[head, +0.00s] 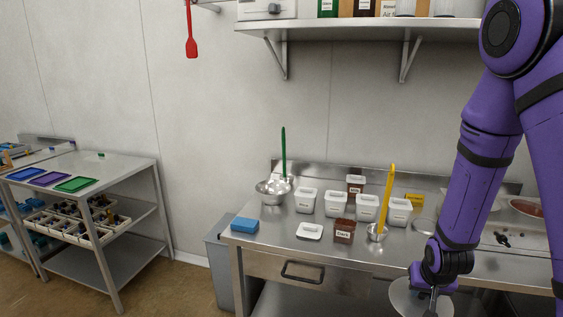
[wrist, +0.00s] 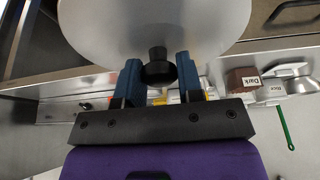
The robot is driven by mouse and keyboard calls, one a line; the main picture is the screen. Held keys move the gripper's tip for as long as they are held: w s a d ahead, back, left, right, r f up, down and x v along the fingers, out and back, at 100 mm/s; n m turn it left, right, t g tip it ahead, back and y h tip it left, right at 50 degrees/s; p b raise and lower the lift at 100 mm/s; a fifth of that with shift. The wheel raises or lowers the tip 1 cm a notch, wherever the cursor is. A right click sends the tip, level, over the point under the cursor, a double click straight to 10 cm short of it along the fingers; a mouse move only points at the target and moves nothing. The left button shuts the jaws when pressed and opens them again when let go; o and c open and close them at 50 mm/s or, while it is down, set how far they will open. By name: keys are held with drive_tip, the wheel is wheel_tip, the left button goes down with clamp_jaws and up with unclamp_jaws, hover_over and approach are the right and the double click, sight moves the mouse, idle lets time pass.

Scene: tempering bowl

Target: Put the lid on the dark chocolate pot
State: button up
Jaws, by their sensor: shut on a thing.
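My gripper (head: 432,291) is at the lower right of the head view, in front of the steel table's front edge. In the wrist view my gripper (wrist: 158,80) has its blue fingers shut on the black knob of a large round grey lid (wrist: 150,25). The lid (head: 405,298) also shows below the gripper in the head view, partly cut off by the frame. A brown tub labelled "Dark" (head: 344,232) stands upright on the table, left of and beyond the gripper; it also shows in the wrist view (wrist: 243,79). A round vessel with brown contents (head: 528,207) is at the right, partly hidden by my arm.
The steel table (head: 275,243) holds several white tubs (head: 334,203), a steel bowl (head: 272,191) with a green tool, a small cup (head: 377,233) with a yellow tool, a white lid (head: 309,231) and a blue block (head: 244,225). A shelf (head: 360,30) hangs above.

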drive_tip(key=shift+w+a+f, duration=0.15)
drive_tip(key=shift+w+a, duration=0.05)
drive_tip(key=shift+w, duration=0.05)
drive_tip(key=w+a+f+n, duration=0.1)
drive_tip(key=w+a+f, duration=0.1)
drive_tip(key=w, duration=0.3)
drive_tip(key=w+a+f+n+y, duration=0.1)
drive_tip(key=w+a+f+n, duration=0.1)
drive_tip(key=w+f, duration=0.2)
drive_tip(key=shift+w+a, duration=0.3)
drive_tip(key=shift+w, duration=0.05)
